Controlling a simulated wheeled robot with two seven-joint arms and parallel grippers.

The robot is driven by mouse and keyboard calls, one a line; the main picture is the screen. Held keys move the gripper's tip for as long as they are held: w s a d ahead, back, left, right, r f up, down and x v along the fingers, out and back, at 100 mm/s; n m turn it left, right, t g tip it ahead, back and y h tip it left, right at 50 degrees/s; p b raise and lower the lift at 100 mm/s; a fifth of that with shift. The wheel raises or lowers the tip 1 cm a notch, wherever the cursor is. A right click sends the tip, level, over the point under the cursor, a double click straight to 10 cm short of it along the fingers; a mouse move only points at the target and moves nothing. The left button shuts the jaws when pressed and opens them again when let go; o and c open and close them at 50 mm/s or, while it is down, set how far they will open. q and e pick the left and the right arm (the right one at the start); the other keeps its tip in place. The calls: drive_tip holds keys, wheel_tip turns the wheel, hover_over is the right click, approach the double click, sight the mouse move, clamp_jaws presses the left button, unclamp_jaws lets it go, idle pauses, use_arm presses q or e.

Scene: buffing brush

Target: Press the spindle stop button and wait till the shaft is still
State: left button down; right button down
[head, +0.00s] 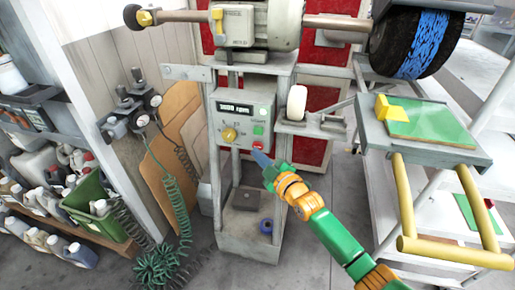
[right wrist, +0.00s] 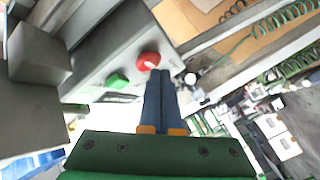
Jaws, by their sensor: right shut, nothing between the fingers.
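The grey control box (head: 228,117) stands below the motor. It carries a lit display (head: 236,108) in rpm whose digits are hard to read, a yellow knob (head: 229,134), a green button (head: 258,130) and a red button (head: 256,145) beneath it. My right gripper (head: 261,158) is shut and empty, its blue fingertips just below the red button. In the right wrist view the fingertips (right wrist: 158,74) lie right beside the red button (right wrist: 148,61); I cannot tell whether they touch. The shaft (head: 332,23) runs to a black-and-blue wheel (head: 424,45); its motion cannot be judged. My left gripper is not in view.
A white roller (head: 297,103) on a bracket juts out right of the box. A table with a green pad (head: 432,122) and yellow rails (head: 455,252) stands at right. Green coiled hoses (head: 165,262) and a green crate (head: 92,205) are at left.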

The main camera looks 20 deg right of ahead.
drive_tip(key=shift+w+d+b, duration=0.25)
drive_tip(key=shift+w+b, duration=0.1)
drive_tip(key=shift+w, duration=0.05)
idle(0.7)
drive_tip(key=shift+s+a+p, duration=0.45)
drive_tip(key=shift+s+p, duration=0.25)
drive_tip(key=shift+p, duration=0.2)
drive_tip(key=s+a+p, duration=0.2)
drive_tip(key=p, duration=0.1)
drive_tip(key=s+p, duration=0.1)
drive_tip(key=s, duration=0.1)
drive_tip(key=shift+s+a, duration=0.1)
drive_tip(key=shift+a, duration=0.3)
drive_tip(key=shift+f, duration=0.1)
